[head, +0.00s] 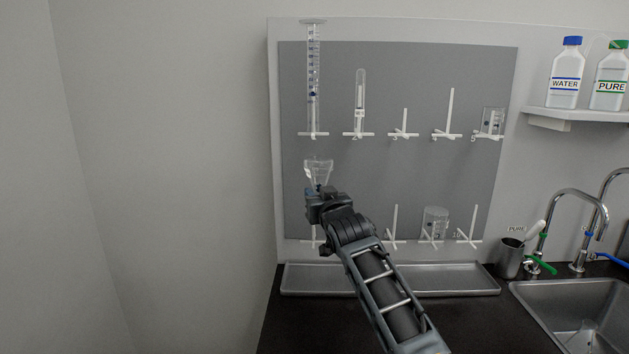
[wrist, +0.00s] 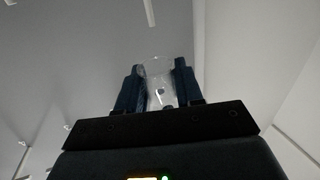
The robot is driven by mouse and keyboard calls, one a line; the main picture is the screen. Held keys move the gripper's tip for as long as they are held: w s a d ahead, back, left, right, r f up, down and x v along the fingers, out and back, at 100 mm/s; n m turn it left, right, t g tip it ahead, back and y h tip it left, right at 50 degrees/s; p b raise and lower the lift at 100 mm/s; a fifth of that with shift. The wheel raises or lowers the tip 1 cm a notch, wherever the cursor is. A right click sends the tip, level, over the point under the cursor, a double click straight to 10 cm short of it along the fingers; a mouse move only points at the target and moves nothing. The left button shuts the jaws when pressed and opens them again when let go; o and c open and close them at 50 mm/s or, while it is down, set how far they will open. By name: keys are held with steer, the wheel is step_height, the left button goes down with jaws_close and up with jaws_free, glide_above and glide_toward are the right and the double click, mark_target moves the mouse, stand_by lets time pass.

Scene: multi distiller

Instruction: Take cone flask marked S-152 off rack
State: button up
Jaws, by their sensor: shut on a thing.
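A clear flask-like glass piece (head: 318,172) shows just above my gripper (head: 318,192), in front of the lower left part of the grey peg rack (head: 375,85) in the head view. In the wrist view the clear glass (wrist: 160,85) sits between the two dark fingers of my gripper (wrist: 158,88), which are shut on it. A small dark mark shows on the glass, but I cannot read it as S-152. My gripper and arm hide the pegs behind them, so I cannot tell whether the glass touches a peg.
A graduated cylinder (head: 314,85), a tube (head: 360,98) and a beaker (head: 435,222) hang on other pegs. A metal tray (head: 455,284) lies below. To the right are a cup (head: 510,260), taps (head: 572,215), a sink (head: 545,300) and a shelf (head: 590,119) with bottles.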

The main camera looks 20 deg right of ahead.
steer(key=s, duration=2.5)
steer(key=shift+a, duration=0.2)
steer(key=m+b, duration=0.9)
steer(key=m, duration=2.6)
steer(key=shift+w+f, duration=0.1)
steer(key=shift+w, duration=0.05)
